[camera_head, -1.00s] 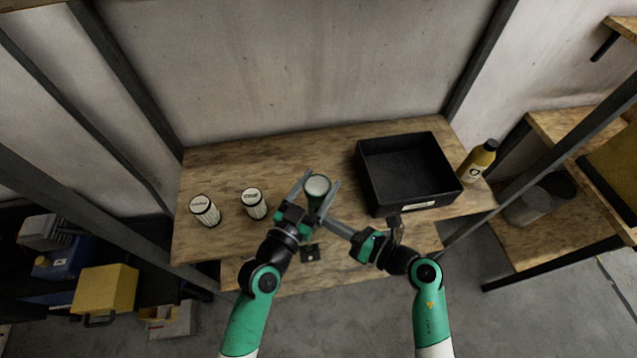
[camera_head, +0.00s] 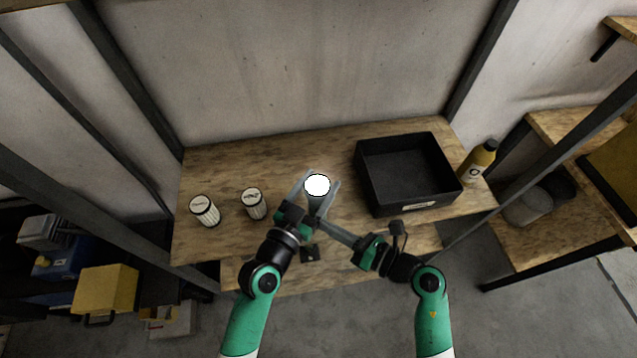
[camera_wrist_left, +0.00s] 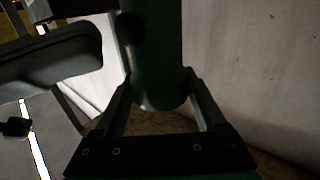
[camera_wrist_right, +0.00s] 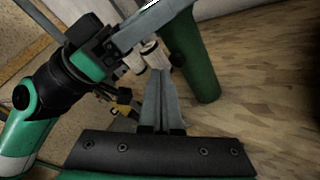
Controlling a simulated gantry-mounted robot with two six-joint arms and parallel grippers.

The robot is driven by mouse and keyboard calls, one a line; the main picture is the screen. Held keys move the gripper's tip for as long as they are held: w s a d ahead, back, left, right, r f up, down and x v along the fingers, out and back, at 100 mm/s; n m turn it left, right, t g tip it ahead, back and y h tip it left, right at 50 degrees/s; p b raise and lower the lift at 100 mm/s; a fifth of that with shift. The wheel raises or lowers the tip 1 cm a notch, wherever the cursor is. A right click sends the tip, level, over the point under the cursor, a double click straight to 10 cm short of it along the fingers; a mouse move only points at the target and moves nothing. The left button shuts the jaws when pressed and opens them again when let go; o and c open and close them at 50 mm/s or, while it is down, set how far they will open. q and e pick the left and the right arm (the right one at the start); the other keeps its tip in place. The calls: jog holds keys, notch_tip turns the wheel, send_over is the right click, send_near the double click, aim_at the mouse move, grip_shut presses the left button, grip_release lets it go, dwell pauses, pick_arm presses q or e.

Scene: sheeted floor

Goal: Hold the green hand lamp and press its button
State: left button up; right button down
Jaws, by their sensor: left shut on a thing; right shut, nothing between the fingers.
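The green hand lamp stands upright between the fingers of my left gripper (camera_head: 318,196). Its round top (camera_head: 317,185) glows bright white in the head view. In the left wrist view its dark green body (camera_wrist_left: 157,60) fills the gap between the fingers, with a dark round spot on its side. In the right wrist view the green body (camera_wrist_right: 193,60) shows beyond the fingertips. My right gripper (camera_head: 328,226) is shut and empty, its tips close to the lamp's near side; whether they touch it I cannot tell.
Two white ribbed cans (camera_head: 205,211) (camera_head: 254,204) stand on the wooden table (camera_head: 290,150) to the left. A black open bin (camera_head: 408,208) stands to the right, with a yellow bottle (camera_head: 478,161) beyond it. A small dark object (camera_head: 310,254) lies near the front edge.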

jog(key=s, duration=0.2)
jog(key=s+d, duration=0.1)
jog(key=s, duration=0.2)
jog(key=shift+s, duration=0.15)
pick_arm(q)
jog(key=o, duration=1.5)
jog(key=shift+s, duration=0.1)
jog(key=v, duration=1.2)
jog(key=shift+r, duration=0.1)
